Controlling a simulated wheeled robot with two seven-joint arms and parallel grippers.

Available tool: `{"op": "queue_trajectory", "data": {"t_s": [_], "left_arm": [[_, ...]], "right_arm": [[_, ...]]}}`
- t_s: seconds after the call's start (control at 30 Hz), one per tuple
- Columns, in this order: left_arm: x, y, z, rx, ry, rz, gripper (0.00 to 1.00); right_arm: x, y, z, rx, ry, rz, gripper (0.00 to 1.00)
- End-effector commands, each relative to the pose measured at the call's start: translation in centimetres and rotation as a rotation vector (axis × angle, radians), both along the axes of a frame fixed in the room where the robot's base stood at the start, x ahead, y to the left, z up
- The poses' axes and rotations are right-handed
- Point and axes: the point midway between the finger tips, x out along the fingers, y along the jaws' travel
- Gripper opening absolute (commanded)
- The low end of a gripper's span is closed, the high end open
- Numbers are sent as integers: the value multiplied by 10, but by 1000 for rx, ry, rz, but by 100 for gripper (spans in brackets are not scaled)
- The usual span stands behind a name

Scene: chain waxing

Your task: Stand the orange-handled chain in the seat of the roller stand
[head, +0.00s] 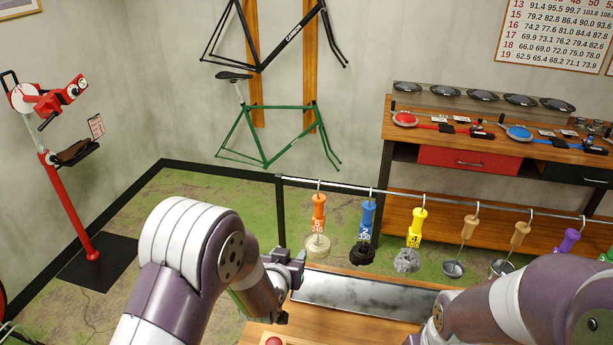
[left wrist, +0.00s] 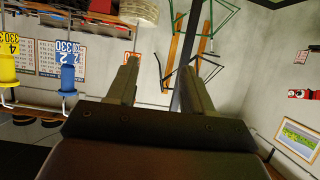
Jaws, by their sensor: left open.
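The orange-handled chain hangs by a hook from the rail, its orange handle (head: 318,207) above a pale coil (head: 317,245). In the left wrist view the pale coil (left wrist: 138,10) shows at the top edge, beyond the fingers. My left gripper (head: 296,268) is open and empty, just below and left of the coil in the head view. Its two fingers (left wrist: 158,88) stand apart in the left wrist view, with nothing between them. My right arm comes in at the lower right; its fingers cannot be made out. I cannot pick out the roller stand or its seat.
A long metal tray (head: 360,297) lies on the wooden table below. A workbench (head: 480,143) stands behind.

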Motion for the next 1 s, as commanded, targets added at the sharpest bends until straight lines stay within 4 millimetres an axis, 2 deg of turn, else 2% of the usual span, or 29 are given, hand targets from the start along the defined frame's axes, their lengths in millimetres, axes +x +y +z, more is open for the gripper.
{"op": "queue_trajectory", "data": {"t_s": [0.03, 0.1, 0.23, 0.37, 0.47, 0.87, 0.93, 1.0], "left_arm": [[10, -14, 39, -11, -92, -12, 51], [19, -29, 59, -31, -224, -22, 51], [24, -44, 78, -53, -372, -30, 51], [31, -49, 79, -61, -414, -31, 51], [45, -51, 78, -61, -415, -29, 51], [120, -65, 77, -61, -414, -30, 51], [123, -66, 61, -60, -411, -30, 51], [122, -66, 54, -61, -412, -30, 51]], "right_arm": [[0, 0, 41, 0, 0, 0, 43], [0, 0, 57, 0, 0, 0, 43], [0, 0, 69, 0, 1, 0, 43], [0, 0, 67, 0, 1, 0, 43], [0, 0, 66, 0, 2, 0, 43], [0, 0, 60, 0, 1, 0, 43], [0, 0, 43, 0, 0, 0, 43], [0, 0, 32, 0, 1, 0, 43]]}}
